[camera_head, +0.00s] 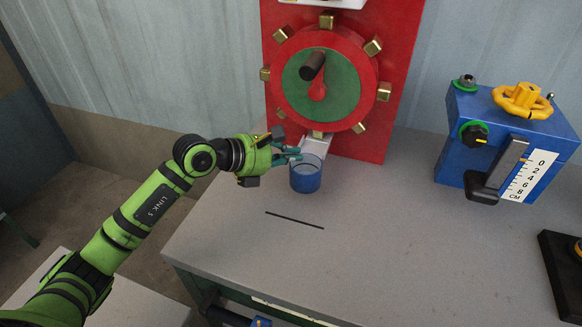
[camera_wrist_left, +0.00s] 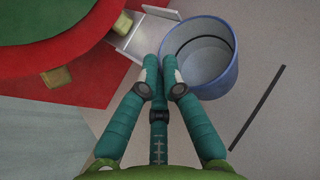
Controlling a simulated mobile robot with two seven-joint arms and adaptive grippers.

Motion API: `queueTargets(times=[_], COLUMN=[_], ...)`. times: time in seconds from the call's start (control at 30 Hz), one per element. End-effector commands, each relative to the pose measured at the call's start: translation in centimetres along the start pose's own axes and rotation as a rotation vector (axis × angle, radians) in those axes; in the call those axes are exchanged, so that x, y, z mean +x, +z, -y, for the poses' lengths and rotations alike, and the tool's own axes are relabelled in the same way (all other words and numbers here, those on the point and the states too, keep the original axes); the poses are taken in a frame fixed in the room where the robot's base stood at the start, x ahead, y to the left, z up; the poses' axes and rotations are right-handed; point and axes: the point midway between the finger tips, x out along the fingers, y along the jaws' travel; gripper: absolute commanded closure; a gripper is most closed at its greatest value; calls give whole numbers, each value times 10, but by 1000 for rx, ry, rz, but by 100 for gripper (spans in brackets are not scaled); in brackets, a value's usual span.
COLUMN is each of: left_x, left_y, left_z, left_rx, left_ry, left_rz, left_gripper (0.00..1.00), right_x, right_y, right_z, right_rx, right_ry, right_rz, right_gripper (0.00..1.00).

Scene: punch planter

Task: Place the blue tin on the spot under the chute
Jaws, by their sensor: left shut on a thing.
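In the left wrist view, the fingertips (camera_wrist_left: 164,88) pinch the near wall of the tin (camera_wrist_left: 222,86). The chute's metal tray (camera_wrist_left: 146,38) ends close beside the rim there. No marked spot shows; I cannot tell whether the tin covers it. My right gripper is out of view.
A red panel (camera_head: 395,60) with a green-centred wheel (camera_head: 340,85) and brass blocks stands behind. A blue box (camera_head: 455,150) with a yellow valve wheel stands to the right. A black line (camera_head: 295,220) marks the table in front. The middle right of the table (camera_head: 400,240) is clear.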

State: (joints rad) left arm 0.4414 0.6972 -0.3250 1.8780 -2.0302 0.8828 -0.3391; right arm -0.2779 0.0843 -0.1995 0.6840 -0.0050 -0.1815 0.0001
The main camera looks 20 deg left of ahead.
Motion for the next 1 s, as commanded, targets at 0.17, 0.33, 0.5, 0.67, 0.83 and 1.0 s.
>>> queueTargets(times=[0.17,0.33,0.5,0.67,0.83,1.0], left_x=[5,15,26,27,27,28], left_y=[-12,-34,-44,-45,-46,-47], left_z=[0,3,-1,-2,-1,-1], left_rx=[0,-4,-1,2,1,1], left_ry=[2,1,4,4,3,3], left_rz=[5,3,7,6,6,4], left_gripper=[100,100,100,100,100,68], right_x=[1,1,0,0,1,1], right_y=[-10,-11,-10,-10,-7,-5], right_z=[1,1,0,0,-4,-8], right_rx=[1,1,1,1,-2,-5], right_ry=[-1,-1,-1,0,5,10], right_rz=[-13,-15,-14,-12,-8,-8], right_gripper=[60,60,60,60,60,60])
